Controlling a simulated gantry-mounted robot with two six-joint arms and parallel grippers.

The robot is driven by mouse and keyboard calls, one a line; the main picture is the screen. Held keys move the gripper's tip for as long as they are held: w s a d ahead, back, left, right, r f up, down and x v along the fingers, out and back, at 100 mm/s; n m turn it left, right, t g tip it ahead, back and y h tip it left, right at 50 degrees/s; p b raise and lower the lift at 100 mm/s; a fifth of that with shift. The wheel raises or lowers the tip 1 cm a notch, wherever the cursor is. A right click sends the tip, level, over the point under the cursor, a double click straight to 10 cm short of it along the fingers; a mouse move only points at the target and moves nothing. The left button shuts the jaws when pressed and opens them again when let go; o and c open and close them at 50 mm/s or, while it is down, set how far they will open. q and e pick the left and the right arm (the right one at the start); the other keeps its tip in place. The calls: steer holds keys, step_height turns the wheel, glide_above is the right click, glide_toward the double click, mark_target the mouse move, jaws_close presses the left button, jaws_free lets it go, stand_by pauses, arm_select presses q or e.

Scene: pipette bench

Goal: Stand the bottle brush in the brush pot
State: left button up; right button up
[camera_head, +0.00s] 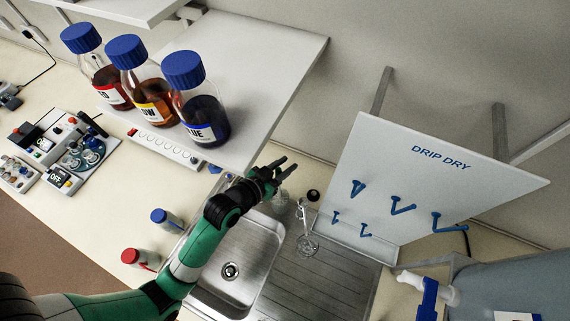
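My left gripper (285,167) reaches in over the back edge of the sink, its dark fingers spread apart with nothing visible between them. A thin, pale upright item with a rounded base (307,243) stands on the drainer right of the gripper; I cannot tell whether it is the bottle brush or glassware. A small dark round item (313,196) is behind it. A greyish vessel, partly hidden by the gripper, stands just below the fingers; I cannot tell whether it is the brush pot. My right gripper is out of view.
The steel sink basin (232,268) and ribbed drainer (320,286) lie below. A DRIP DRY board (400,150) with blue pegs stands right. A shelf (265,60) with several blue-capped bottles overhangs the left. Red-capped (130,256) and blue-capped (159,215) vials stand left of the sink.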

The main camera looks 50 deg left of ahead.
arm_select(q)
steer(key=o, duration=0.3)
steer(key=v, duration=1.1)
steer(key=shift+s+r, duration=0.2)
steer(key=shift+s, duration=0.1)
stand_by(0.6)
